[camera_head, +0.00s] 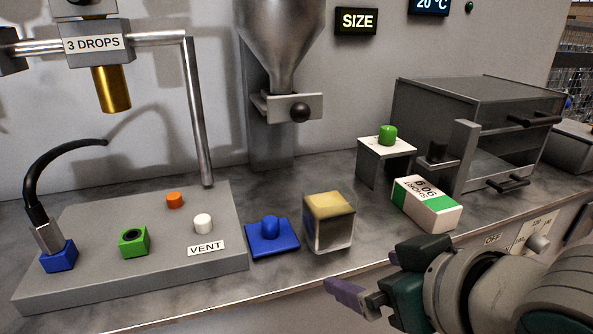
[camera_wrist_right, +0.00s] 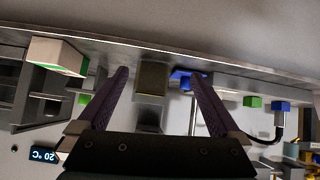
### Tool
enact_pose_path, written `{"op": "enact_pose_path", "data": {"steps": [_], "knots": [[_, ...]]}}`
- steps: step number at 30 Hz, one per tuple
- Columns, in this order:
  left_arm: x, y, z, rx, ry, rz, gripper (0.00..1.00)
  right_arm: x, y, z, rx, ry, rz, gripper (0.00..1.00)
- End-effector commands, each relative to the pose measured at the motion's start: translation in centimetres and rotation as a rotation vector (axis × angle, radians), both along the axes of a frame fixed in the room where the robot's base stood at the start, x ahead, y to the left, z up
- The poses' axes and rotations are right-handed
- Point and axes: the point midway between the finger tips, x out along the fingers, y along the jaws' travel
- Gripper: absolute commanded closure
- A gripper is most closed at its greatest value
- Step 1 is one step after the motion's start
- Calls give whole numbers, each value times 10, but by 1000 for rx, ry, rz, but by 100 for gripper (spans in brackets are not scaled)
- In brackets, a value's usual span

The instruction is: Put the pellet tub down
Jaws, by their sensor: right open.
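The pellet tub (camera_head: 328,235), a clear-sided box with a tan fill near its top, stands upright on the grey marbled counter. It also shows in the right wrist view (camera_wrist_right: 151,78), seen between the two fingers but farther off. My right gripper (camera_head: 364,284) is open and empty in front of the counter edge, to the right of and nearer than the tub. Its two purple fingers (camera_wrist_right: 159,75) are spread apart in the right wrist view, touching nothing that I can see. My left gripper is in neither view.
A blue block with a knob (camera_head: 271,238) sits just left of the tub. The grey VENT platform (camera_head: 120,270) is farther left. A white-green carton (camera_head: 426,204), a small stand (camera_head: 385,150) and a grey glazed cabinet (camera_head: 480,100) are right. A steel hopper (camera_head: 280,40) hangs behind.

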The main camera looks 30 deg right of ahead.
Motion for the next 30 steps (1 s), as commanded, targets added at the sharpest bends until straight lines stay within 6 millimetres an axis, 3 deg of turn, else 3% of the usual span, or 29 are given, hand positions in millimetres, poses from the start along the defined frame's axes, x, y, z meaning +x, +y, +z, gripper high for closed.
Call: {"op": "enact_pose_path", "data": {"steps": [6, 10, 14, 30], "knots": [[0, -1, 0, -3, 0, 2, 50, -82, 41, -14, 26, 406, 197, 0], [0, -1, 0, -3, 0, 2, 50, -114, 53, -13, 32, 538, 283, 0], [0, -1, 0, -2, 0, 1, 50, -124, 56, -13, 31, 577, 308, 0], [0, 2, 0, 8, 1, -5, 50, -123, 56, -13, 32, 576, 303, 0]]}}
